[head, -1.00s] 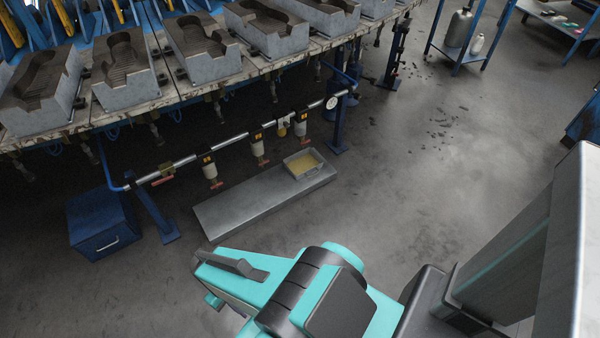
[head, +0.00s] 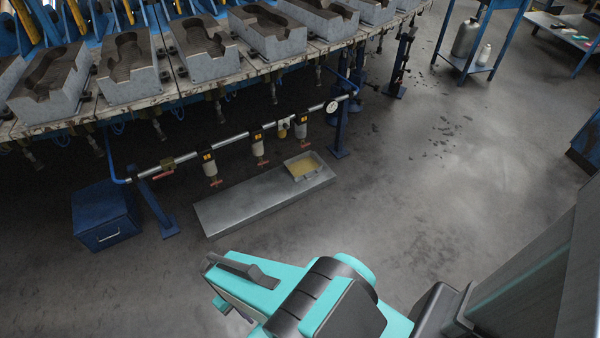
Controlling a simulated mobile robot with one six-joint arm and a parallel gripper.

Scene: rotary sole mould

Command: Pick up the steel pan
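The steel pan (head: 304,166) is a small rectangular tray with a yellowish content or bottom. It sits on the right end of a low grey metal slab (head: 245,202) on the floor, under the pipe with filter bowls. My arm shows at the bottom of the head view, turquoise and dark grey, in front of the slab and apart from it. My gripper is not clearly visible; only a small dark part shows below the arm's left end, and its fingers cannot be made out.
A pipe with several filter bowls (head: 258,148) and a gauge (head: 331,107) runs just behind and above the slab. The mould table (head: 190,92) overhangs behind. A blue box (head: 105,215) stands left. A blue post (head: 340,125) stands right of the pan. Open floor (head: 430,210) lies to the right.

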